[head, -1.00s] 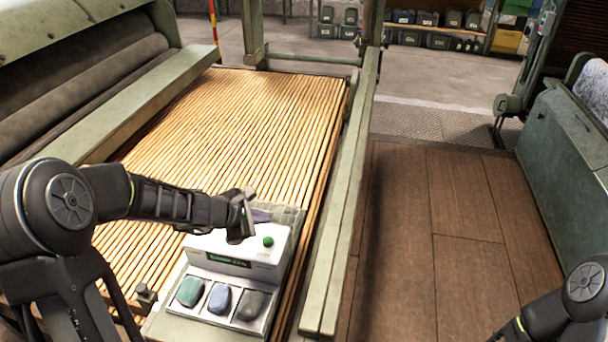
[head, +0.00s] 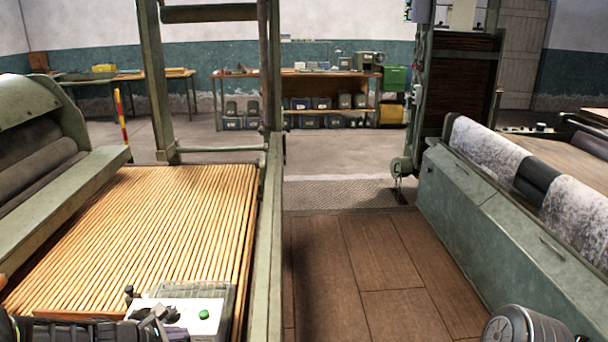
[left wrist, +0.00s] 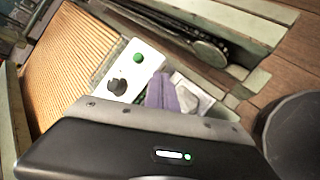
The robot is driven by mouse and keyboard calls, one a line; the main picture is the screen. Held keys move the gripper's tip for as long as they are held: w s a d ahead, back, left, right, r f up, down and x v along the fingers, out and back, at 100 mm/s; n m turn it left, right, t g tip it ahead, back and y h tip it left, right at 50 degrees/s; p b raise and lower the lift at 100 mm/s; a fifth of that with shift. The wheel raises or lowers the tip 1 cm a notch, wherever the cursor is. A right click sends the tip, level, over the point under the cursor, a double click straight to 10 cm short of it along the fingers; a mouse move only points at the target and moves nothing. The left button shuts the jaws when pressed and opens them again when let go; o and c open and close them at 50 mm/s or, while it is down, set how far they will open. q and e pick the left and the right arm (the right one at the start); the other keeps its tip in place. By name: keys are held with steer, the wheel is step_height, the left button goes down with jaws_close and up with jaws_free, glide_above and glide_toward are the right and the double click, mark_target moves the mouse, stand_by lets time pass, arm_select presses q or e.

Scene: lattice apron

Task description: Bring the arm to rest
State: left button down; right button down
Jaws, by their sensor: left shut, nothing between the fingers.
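My left gripper (head: 156,318) is at the bottom left of the head view, shut and empty. It is just left of the green button on the white control box (head: 195,312), and overlaps the box in the picture; I cannot tell the gap. The left wrist view shows the white box (left wrist: 117,85) with its green button and a dark knob. A purple thing (left wrist: 168,92) lies beside the box there, partly hidden by the wrist housing. My right gripper is out of view; only part of my right arm shows at the bottom right.
The wooden slatted apron (head: 150,220) fills the left, edged by a green rail (head: 268,240). A green machine (head: 500,225) with a grey fibre roll stands at the right. The brown floor (head: 365,260) between them is clear. Shelves with bins (head: 325,102) stand at the back.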

arm_select(q)
steer(key=s+d+f+m+g, duration=0.1)
steer(key=s+d+f+m, duration=0.1)
steer(key=s+f, duration=0.1)
steer(key=s+d+f+m+g, duration=0.1)
steer(key=s+d+f+m, duration=0.1)
steer(key=f, duration=0.3)
steer(key=s+d+f+m+g, duration=0.1)
steer(key=s+d+f+g, duration=0.1)
steer(key=s+f, duration=0.2)
steer(key=shift+d+f+m, duration=0.1)
steer(key=shift+f+m, duration=0.3)
steer(key=shift+f, duration=0.2)
steer(key=s+d+f+m+g, duration=0.1)
steer(key=s+d+f+m, duration=0.3)
steer(key=s, duration=0.3)
steer(key=s+d+f+m+g, duration=0.1)
steer(key=s+d+f+m, duration=0.3)
steer(key=s+d+m, duration=0.2)
steer(key=s+d+f+m+g+h, duration=0.1)
steer(key=s+d+f+m+g, duration=0.1)
steer(key=s+d+f+m, duration=0.3)
steer(key=s, duration=0.3)
steer(key=shift+s, duration=0.15)
